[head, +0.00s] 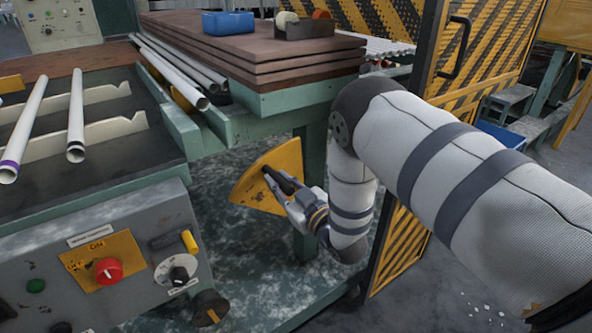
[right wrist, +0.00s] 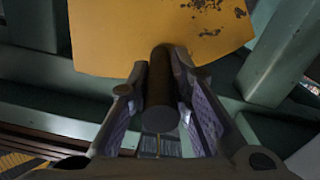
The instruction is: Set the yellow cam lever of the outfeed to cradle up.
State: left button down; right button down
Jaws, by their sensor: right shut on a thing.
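The yellow cam lever (head: 258,180) is a fan-shaped yellow plate with a dark round grip bar, low beside the green frame under the stacked boards. My right gripper (head: 284,188) is at the plate's right side, its fingers closed around the dark bar. In the right wrist view the yellow plate (right wrist: 150,35) has dark worn spots, and the dark handle (right wrist: 161,95) stands out between the two fingers (right wrist: 155,80). The lever's pivot and the outfeed cradle cannot be made out. My left gripper is not in view.
A grey control box (head: 100,262) with a red knob (head: 109,270) stands at front left. Brown boards (head: 250,50) are stacked above the lever. A yellow-black striped guard (head: 480,60) stands behind my right arm.

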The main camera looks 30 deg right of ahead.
jog(key=shift+n, duration=0.5)
jog(key=shift+s+a+f, duration=0.15)
jog(key=shift+a+f, duration=0.55)
jog(key=shift+a, duration=0.2)
jog(key=shift+s+a+f, duration=0.1)
jog(key=shift+a+f, duration=0.6)
jog(key=shift+a, duration=0.15)
jog(key=c, duration=1.4)
grip_release()
jog(key=shift+c, duration=0.2)
jog(key=shift+r, duration=0.1)
jog(key=s+d, duration=0.1)
jog(key=s, duration=1.1)
